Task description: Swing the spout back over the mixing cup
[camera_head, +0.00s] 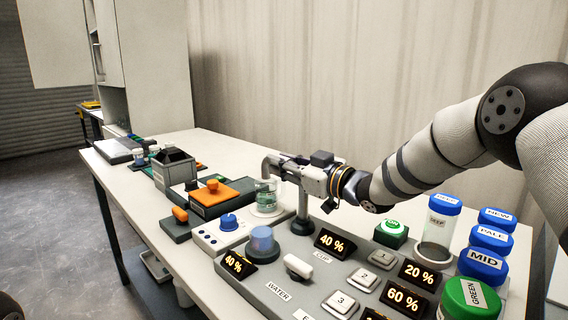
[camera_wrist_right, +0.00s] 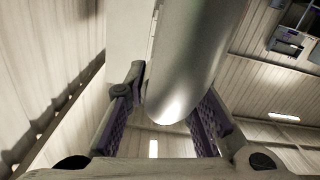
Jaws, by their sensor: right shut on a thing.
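The spout (camera_head: 265,167) is a grey pipe on an upright post (camera_head: 303,205) with a dark round foot. Its downturned end appears above the mixing cup (camera_head: 267,199), a clear beaker holding greenish liquid; exact alignment cannot be told. My right gripper (camera_head: 286,162) is shut on the spout, covering much of its horizontal part. In the right wrist view, a smooth silver tube, the spout (camera_wrist_right: 185,85), lies between the two finger pads.
A control panel (camera_head: 255,289) with buttons and percent displays stands in front. Several capped jars, including a green-lidded one (camera_head: 470,298), stand at the right. An orange-topped box (camera_head: 213,194) and a grey container (camera_head: 174,170) stand left of the cup.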

